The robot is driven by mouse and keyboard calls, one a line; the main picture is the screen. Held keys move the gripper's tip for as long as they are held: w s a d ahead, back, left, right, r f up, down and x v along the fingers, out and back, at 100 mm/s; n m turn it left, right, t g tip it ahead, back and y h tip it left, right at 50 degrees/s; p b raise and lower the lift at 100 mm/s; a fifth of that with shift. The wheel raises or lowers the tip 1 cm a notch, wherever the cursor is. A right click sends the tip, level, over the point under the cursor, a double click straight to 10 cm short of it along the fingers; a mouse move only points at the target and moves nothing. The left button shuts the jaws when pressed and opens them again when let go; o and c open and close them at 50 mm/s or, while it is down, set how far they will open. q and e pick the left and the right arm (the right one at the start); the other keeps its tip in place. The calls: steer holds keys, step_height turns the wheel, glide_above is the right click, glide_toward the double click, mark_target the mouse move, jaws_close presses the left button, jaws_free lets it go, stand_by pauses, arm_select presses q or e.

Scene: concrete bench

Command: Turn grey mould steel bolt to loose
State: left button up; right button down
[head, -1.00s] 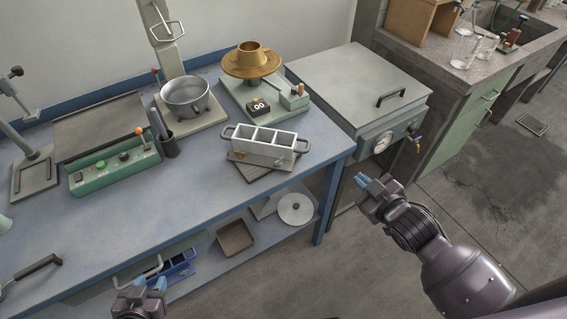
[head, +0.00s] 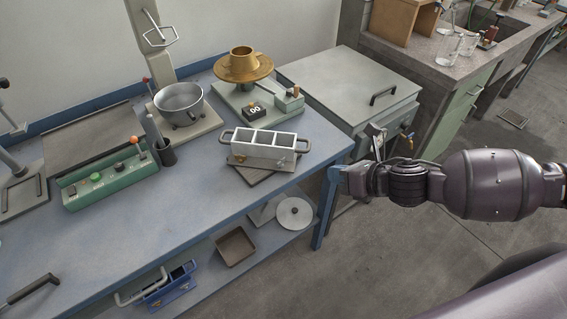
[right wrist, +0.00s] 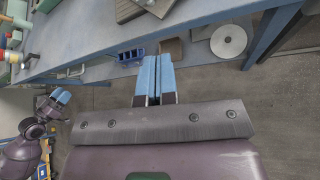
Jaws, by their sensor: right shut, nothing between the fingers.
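The grey mould (head: 262,151), a three-compartment block with a dark handle at each end, sits on a dark plate near the bench's right end. Small bolt-like fittings show on its near face, one brass-coloured (head: 283,161); I cannot tell which is the steel bolt. My right gripper (head: 338,181) is shut and empty, to the right of the mould and apart from it, by the bench's right corner. Its blue fingers lie together in the right wrist view (right wrist: 151,62). My left gripper (right wrist: 56,100) shows only in the right wrist view, small, at the left; its opening is unclear.
A steel bowl (head: 179,103), a brass flow table (head: 242,67) and a green control box (head: 110,178) stand on the blue bench (head: 190,215). A blue mould (head: 170,285), a tray (head: 235,246) and a disc (head: 294,213) sit on the lower shelf. A grey lidded tank (head: 350,85) stands right.

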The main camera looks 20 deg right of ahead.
steer(key=n, duration=0.3)
steer(key=n+b, duration=0.2)
glide_toward(284, 161)
steer(key=f, duration=0.1)
steer(key=w+a+f, duration=0.1)
steer(key=w+f, duration=0.1)
steer(key=f, duration=0.1)
steer(key=shift+a, duration=0.2)
steer(key=shift+w+a+r, duration=0.15)
steer(key=shift+w+a, duration=0.45)
steer(key=shift+w, duration=0.4)
arm_select(q)
steer(key=shift+w+d+f, duration=0.1)
steer(key=shift+w+f, duration=0.25)
steer(key=shift+f, duration=0.15)
arm_select(e)
steer(key=shift+w+a, duration=0.4)
steer(key=shift+w, duration=0.15)
steer(key=shift+d, duration=0.1)
